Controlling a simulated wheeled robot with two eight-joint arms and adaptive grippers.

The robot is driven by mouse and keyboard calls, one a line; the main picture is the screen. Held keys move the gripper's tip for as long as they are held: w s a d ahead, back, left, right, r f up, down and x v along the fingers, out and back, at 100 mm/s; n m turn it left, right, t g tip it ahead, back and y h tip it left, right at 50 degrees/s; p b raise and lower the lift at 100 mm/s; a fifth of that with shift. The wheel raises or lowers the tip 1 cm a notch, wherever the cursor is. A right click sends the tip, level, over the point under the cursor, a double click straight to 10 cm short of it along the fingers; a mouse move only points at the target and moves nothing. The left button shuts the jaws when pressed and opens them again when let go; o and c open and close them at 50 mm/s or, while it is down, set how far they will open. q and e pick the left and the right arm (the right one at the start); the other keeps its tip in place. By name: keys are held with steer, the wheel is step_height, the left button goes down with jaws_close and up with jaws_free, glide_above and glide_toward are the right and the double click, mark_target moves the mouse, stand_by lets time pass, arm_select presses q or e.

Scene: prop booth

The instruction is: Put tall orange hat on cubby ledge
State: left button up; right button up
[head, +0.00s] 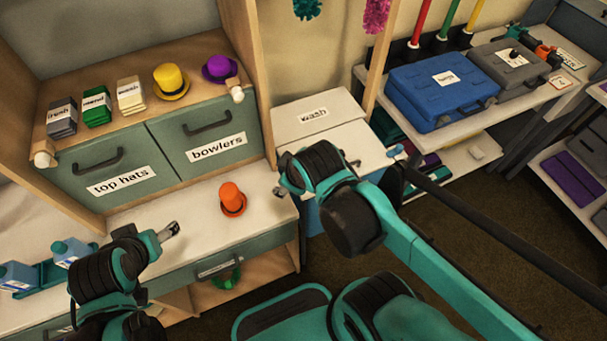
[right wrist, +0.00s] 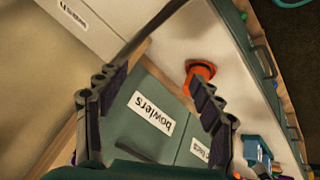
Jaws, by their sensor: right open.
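The tall orange hat (head: 233,197) stands upright on the white counter below the drawers. It also shows in the right wrist view (right wrist: 200,69), near the tip of the right-hand finger. The wooden cubby ledge (head: 150,113) lies above the drawers labelled "top hats" and "bowlers". My right gripper (head: 281,180) is open and empty, to the right of the orange hat and apart from it. Its spread fingers show in the right wrist view (right wrist: 157,78). My left gripper (head: 170,232) is over the counter, left of the hat; its jaw opening is unclear.
On the ledge stand a yellow hat (head: 170,81), a purple hat (head: 218,68) and stacks of grey, green and cream items at left. A "wash" box (head: 318,116) is right of the cubby.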

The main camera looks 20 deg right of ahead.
steer(key=shift+s+d+r+m+t, duration=0.15)
steer(key=shift+s+d+m, duration=0.3)
steer(key=shift+m, duration=0.7)
steer(key=shift+s+d+m+t, duration=0.1)
steer(key=shift+s+d+m, duration=0.3)
steer(key=shift+m, duration=0.8)
steer(key=shift+s+d+r+m+t, duration=0.1)
steer(key=shift+s+d+m+t, duration=0.1)
steer(key=shift+d+m, duration=0.7)
